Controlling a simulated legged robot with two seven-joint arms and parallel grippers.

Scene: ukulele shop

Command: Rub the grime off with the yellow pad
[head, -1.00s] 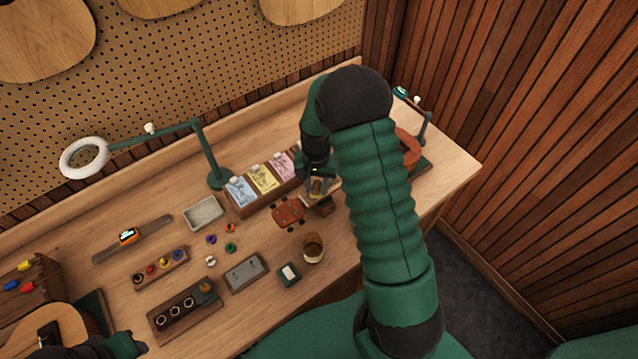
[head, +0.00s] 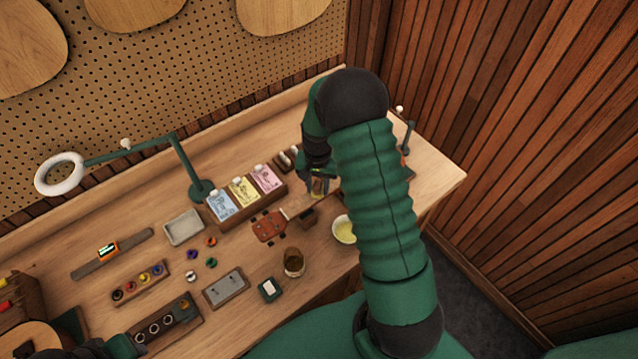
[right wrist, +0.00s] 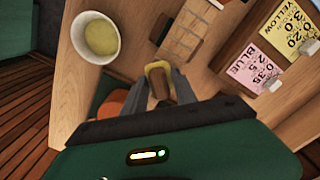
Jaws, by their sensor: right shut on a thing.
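My right gripper (head: 317,186) is shut on a brown block with a yellow pad (right wrist: 157,67) at its end. The pad is at the near side of the ukulele neck. In the right wrist view the neck's pale fretted face (right wrist: 196,22) lies just beyond the pad; I cannot tell if they touch. The brown headstock (head: 269,227) lies left of the gripper in the head view, and my arm hides part of the neck. I cannot make out the grime. My left arm's dark end (head: 85,350) shows at the lower left, its fingers unclear.
A white bowl with yellow contents (head: 344,230) stands by my right forearm. A rack of blue, yellow and pink cartons (head: 243,193) stands behind the headstock. A brown cup (head: 294,262), grey tray (head: 184,227) and lamp (head: 188,165) stand nearby.

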